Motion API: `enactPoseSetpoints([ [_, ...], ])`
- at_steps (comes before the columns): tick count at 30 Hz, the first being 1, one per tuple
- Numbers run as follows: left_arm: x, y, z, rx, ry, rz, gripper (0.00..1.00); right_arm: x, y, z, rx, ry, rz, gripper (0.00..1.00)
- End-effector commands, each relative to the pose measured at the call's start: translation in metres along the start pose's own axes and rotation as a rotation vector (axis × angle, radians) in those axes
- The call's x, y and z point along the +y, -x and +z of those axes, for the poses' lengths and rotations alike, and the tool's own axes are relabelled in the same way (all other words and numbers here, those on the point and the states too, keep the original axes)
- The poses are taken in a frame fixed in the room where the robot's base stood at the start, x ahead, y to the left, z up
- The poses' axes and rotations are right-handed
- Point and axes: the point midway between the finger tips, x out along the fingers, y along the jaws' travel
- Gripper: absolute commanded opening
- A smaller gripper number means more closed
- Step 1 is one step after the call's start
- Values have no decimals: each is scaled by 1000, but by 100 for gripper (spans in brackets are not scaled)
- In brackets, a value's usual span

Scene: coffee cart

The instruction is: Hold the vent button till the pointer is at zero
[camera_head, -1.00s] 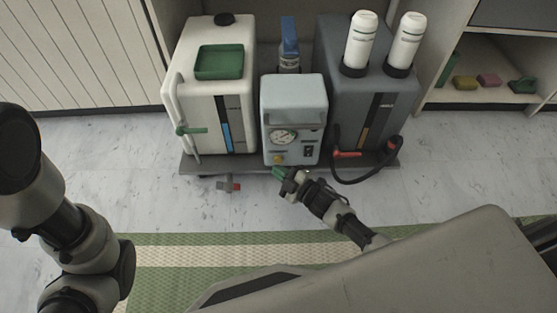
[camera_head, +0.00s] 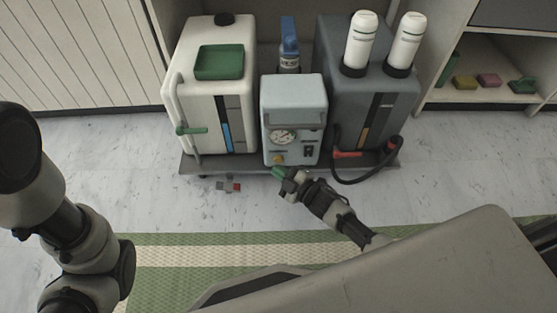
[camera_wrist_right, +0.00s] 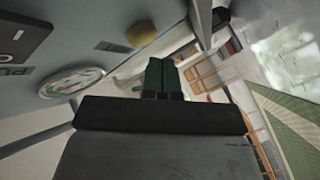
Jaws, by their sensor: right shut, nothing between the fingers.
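The light blue-grey unit (camera_head: 294,98) stands between two tanks. On its front is a round white gauge (camera_head: 284,137); its pointer is too small to read. The yellow vent button (camera_head: 278,159) sits below the gauge. In the right wrist view the button (camera_wrist_right: 141,34) and gauge (camera_wrist_right: 72,82) show at the upper left, the gauge at a steep slant. My right gripper (camera_head: 278,173) has green fingertips, shut and empty, just below the button. In the wrist view the fingertips (camera_wrist_right: 162,76) look apart from the button. My left arm shows at the left; its gripper is out of view.
A white tank (camera_head: 203,110) with a green tray stands left, a dark grey tank (camera_head: 350,100) with two white cylinders right. A black hose (camera_head: 368,182) with a red handle hangs at the right. A small grey-and-red part (camera_head: 229,186) lies on the floor. The striped mat is in front.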

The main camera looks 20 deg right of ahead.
Motion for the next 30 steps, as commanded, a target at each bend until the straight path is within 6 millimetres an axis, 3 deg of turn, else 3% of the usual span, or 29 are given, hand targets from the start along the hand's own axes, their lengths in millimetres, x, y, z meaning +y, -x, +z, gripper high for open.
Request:
enactPoseSetpoints([
  [30, 1, 3, -2, 3, 0, 0, 0, 6, -8, 6, 0, 0, 0, 0],
])
